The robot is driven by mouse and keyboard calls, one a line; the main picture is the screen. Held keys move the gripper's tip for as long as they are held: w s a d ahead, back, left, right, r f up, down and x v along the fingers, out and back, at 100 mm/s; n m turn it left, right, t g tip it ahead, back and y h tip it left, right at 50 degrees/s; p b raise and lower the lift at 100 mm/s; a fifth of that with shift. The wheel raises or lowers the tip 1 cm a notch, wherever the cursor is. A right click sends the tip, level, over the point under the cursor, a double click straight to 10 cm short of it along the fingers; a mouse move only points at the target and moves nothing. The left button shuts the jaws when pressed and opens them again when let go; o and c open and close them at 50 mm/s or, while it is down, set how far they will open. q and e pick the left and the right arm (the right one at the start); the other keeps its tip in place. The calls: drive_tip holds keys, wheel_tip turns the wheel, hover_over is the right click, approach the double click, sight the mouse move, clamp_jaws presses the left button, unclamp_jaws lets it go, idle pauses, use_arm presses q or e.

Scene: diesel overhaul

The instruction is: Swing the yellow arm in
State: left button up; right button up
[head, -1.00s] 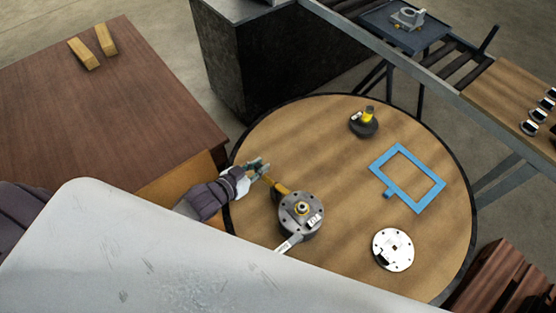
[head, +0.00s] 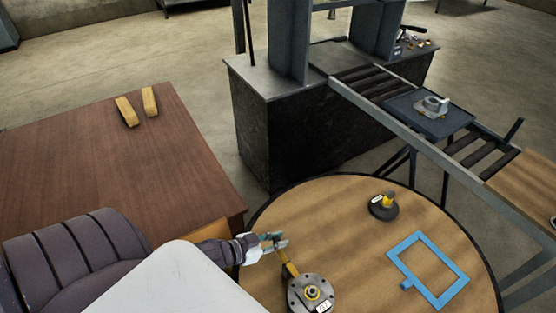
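The yellow arm (head: 288,263) sticks out from a round grey metal unit (head: 312,293) on the round wooden table. It points up and left in the head view, toward the table's left edge. My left gripper (head: 275,241) is at the outer end of the yellow arm. Its fingers look apart, with the arm's tip close to the lower finger. I cannot tell whether they touch. The bottom of the grey unit is cut off by the picture edge. My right gripper is not in view.
On the round table (head: 330,205) stand a dark round part with a yellow top (head: 383,206) and a flat blue frame (head: 399,258). A brown table (head: 90,175) with two wooden blocks is at left. A dark bench (head: 290,130) and a roller rail (head: 400,109) stand behind.

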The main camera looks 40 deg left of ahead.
use_arm(q)
drive_tip(key=o, duration=0.4)
drive_tip(key=v, duration=1.2)
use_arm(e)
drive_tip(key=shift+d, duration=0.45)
